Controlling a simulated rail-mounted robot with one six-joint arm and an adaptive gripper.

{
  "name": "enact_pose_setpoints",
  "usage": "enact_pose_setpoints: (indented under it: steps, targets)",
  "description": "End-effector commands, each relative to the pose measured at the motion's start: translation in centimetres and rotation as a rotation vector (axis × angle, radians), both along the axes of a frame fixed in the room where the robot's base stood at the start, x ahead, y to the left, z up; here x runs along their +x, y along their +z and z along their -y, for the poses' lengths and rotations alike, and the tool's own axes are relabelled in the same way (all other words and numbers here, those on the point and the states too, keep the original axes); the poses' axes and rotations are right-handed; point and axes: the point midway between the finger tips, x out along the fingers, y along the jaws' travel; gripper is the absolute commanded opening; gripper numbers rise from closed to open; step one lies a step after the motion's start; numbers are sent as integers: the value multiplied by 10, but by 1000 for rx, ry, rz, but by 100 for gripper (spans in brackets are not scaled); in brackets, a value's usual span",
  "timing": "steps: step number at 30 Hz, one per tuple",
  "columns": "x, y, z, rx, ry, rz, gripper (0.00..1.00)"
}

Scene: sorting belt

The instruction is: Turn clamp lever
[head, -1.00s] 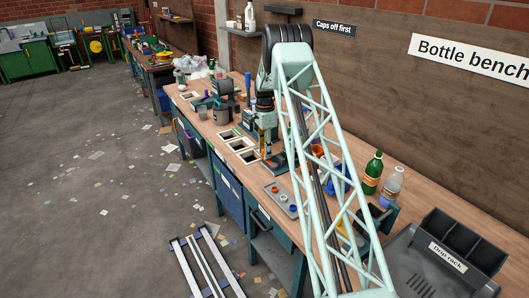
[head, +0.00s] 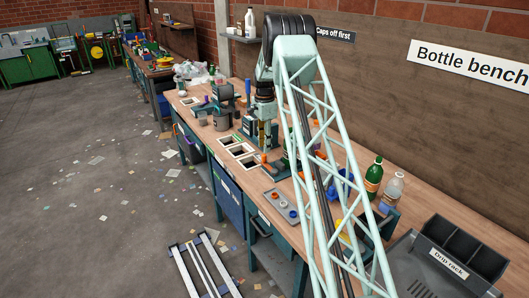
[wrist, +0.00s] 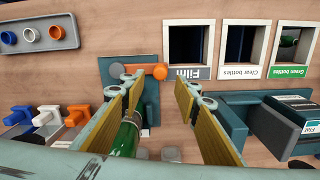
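The clamp lever is an orange bar with a round end (wrist: 159,71), on a dark teal clamp base (wrist: 147,58) in the wrist view. A small orange part of it also shows in the head view (head: 264,158). My gripper (wrist: 158,84) is open, its two yellow-padded fingers apart and empty at the tips. The lever lies across the view just past the fingertips; its left end is near the left fingertip. Contact cannot be told. A green bottle (wrist: 125,137) stands by the clamp, partly hidden by the left finger.
A grey tray (wrist: 64,46) holds several caps. Labelled bench openings (wrist: 188,44) lie beyond the clamp. Blue, white and orange pieces (wrist: 47,115) are at the left, and a dark teal fixture (wrist: 218,118) is close on the right. A green bottle (head: 373,176) and a clear bottle (head: 392,190) stand farther along.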

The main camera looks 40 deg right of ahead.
Motion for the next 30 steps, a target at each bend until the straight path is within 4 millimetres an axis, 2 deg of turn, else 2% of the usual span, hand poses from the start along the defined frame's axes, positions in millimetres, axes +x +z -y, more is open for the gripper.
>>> enact_pose_setpoints:
  steps: [6,12,30]
  targets:
    - [1,29,1,-1,0,2,29]
    - [1,43,0,0,0,1,29]
    - [1,46,0,0,0,0,29]
